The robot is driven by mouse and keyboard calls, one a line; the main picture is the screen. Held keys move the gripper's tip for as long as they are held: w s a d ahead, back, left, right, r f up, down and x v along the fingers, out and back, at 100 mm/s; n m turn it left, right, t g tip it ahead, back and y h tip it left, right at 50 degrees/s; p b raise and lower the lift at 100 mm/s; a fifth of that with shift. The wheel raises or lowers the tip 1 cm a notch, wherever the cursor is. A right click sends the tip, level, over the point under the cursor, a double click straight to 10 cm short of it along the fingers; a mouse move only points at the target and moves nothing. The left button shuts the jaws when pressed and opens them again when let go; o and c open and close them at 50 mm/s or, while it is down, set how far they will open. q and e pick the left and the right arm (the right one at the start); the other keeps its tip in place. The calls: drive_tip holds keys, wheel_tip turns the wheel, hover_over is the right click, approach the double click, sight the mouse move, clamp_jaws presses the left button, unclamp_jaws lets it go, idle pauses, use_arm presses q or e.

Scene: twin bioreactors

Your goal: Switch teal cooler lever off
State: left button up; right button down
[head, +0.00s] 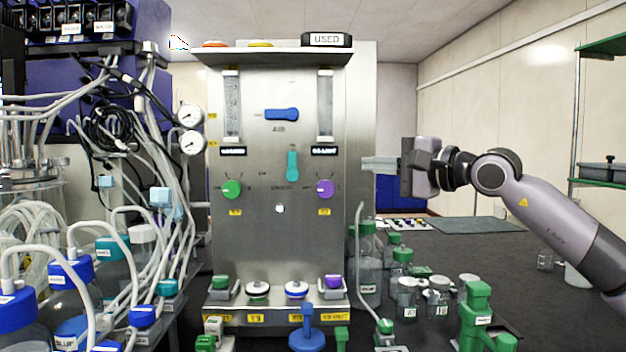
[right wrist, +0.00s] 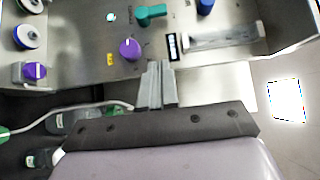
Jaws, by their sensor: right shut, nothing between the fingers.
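The teal cooler lever (head: 292,165) is on the steel front panel (head: 260,190), below the blue AIR lever (head: 281,114). The teal lever stands upright in the head view. It also shows near the top of the right wrist view (right wrist: 151,13). My right gripper (head: 368,164) is at the right edge of the panel, to the right of the teal lever and apart from it. Its fingers are shut and empty, pointing left in the head view; they show in the right wrist view (right wrist: 157,68). My left gripper is not in view.
A green knob (head: 232,189) and a purple knob (head: 325,189) flank the teal lever lower down. Two clear flow tubes stand above them. Tubing and bottles crowd the left. Bottles (head: 368,265) stand on the dark bench at the right. The space before the panel's middle looks clear.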

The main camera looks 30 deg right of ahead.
idle(0.4)
drive_tip(key=p, duration=0.3)
approach(292, 166)
drive_tip(key=w+d+r, duration=0.1)
drive_tip(key=w+d, duration=0.2)
drive_tip(key=d, duration=0.1)
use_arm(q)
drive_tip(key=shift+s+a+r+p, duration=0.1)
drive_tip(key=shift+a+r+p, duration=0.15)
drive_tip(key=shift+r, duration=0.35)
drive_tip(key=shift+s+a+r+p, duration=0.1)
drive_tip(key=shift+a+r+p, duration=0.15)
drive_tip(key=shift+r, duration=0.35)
use_arm(e)
drive_tip(key=shift+w+a+f, duration=0.1)
drive_tip(key=shift+w+a, duration=1.5)
drive_tip(key=shift+a, duration=0.2)
use_arm(q)
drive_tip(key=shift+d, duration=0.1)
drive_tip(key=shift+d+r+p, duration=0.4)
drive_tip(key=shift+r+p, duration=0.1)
drive_tip(key=shift+p, duration=0.15)
use_arm(e)
drive_tip(key=shift+r+n+g, duration=0.2)
drive_tip(key=shift+n+g, duration=0.1)
